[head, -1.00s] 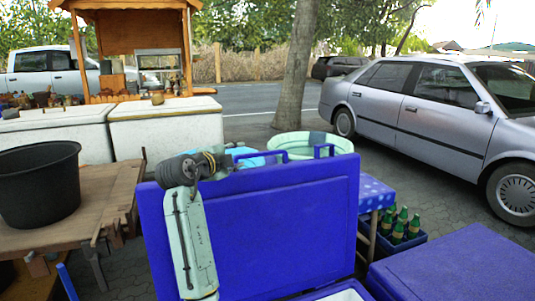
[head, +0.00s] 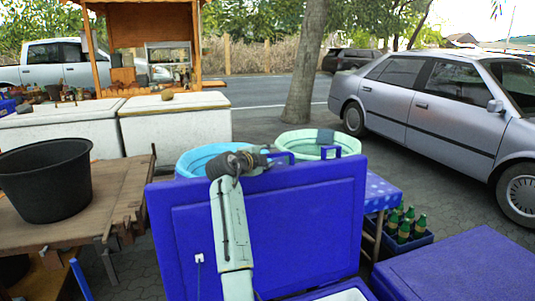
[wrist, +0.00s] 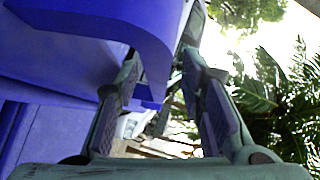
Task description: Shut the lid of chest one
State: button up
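A blue chest lid (head: 290,230) stands open and upright in the middle of the head view, with two loop handles on its top edge. The white rim of its open chest (head: 345,293) shows at the bottom. I cannot read which chest is number one. My gripper (head: 268,158) is at the lid's top edge, near the left handle (head: 283,157); its fingers are small there. In the wrist view my gripper (wrist: 165,105) has its fingers spread apart. The blue lid (wrist: 100,30) fills the upper left, close to the left finger; I cannot tell whether they touch.
A second blue chest (head: 460,265), closed, stands at the right. A crate of green bottles (head: 405,240) and a blue table (head: 382,192) are behind it. A black tub (head: 45,180) sits on a wooden table (head: 115,190) at left. Round basins (head: 310,140) stand behind the lid.

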jog(key=shift+w, duration=0.1)
jog(key=shift+c, duration=0.5)
grip_shut()
jog(key=shift+f, duration=0.1)
dwell(0.3)
